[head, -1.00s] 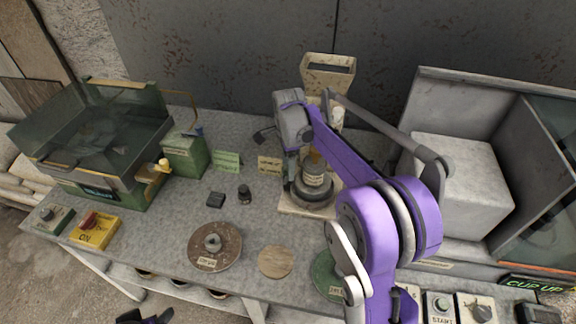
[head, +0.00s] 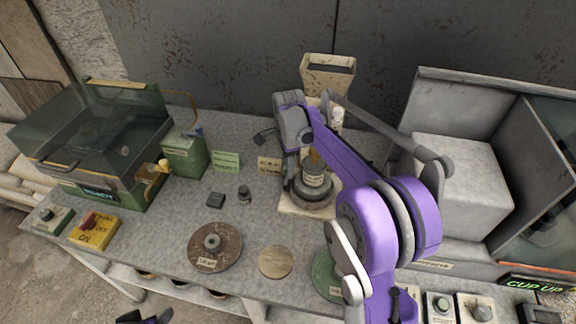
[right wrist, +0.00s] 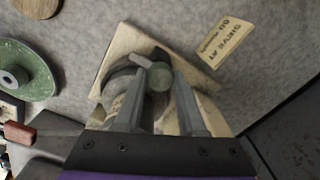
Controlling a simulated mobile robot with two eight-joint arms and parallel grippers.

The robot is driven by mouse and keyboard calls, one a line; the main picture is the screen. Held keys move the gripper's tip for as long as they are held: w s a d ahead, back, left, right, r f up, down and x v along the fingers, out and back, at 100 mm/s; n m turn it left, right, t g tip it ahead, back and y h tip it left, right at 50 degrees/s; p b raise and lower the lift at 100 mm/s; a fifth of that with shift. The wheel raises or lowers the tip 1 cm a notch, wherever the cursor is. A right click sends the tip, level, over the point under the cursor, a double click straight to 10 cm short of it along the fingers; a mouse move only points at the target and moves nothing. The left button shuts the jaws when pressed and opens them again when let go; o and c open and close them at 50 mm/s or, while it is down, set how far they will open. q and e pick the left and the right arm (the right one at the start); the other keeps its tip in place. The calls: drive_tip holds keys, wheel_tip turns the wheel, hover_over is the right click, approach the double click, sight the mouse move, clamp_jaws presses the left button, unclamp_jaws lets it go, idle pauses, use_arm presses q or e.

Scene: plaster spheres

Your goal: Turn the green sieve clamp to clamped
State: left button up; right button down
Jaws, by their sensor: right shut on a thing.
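The green sieve clamp (right wrist: 159,77) shows in the right wrist view as a round green knob beside a short pale grey bar. My right gripper (right wrist: 161,92) has one finger on each side of the knob and is shut on it. In the head view, the right gripper (head: 290,180) reaches down at the left side of the sieve stand, and the clamp is hidden there by gripper and arm. The stand has a pale base plate (head: 296,209) and a dark round body (head: 314,196). A small dark part of my left gripper (head: 145,318) shows at the bottom edge; its jaws are unclear.
A beige hopper (head: 328,75) stands behind the stand. A large grey cabinet (head: 462,180) is at right, a green clear-lidded box (head: 100,160) at left. A brown disc (head: 215,247), wooden disc (head: 276,262) and green disc (head: 325,275) lie in front.

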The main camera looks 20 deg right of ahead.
drive_tip(key=shift+n, duration=0.3)
drive_tip(key=n, duration=0.3)
drive_tip(key=shift+n, duration=0.4)
drive_tip(key=n+b, duration=0.1)
drive_tip(key=n, duration=0.3)
drive_tip(key=shift+n, duration=0.3)
drive_tip(key=n, duration=0.4)
use_arm(q)
drive_tip(key=shift+s+f, duration=0.2)
drive_tip(key=shift+f, duration=0.3)
drive_tip(key=shift+s+f, duration=0.2)
drive_tip(key=shift+f, duration=0.25)
use_arm(e)
drive_tip(key=n, duration=0.4)
drive_tip(key=shift+n, duration=0.3)
drive_tip(key=shift+c, duration=2.4)
unclamp_jaws()
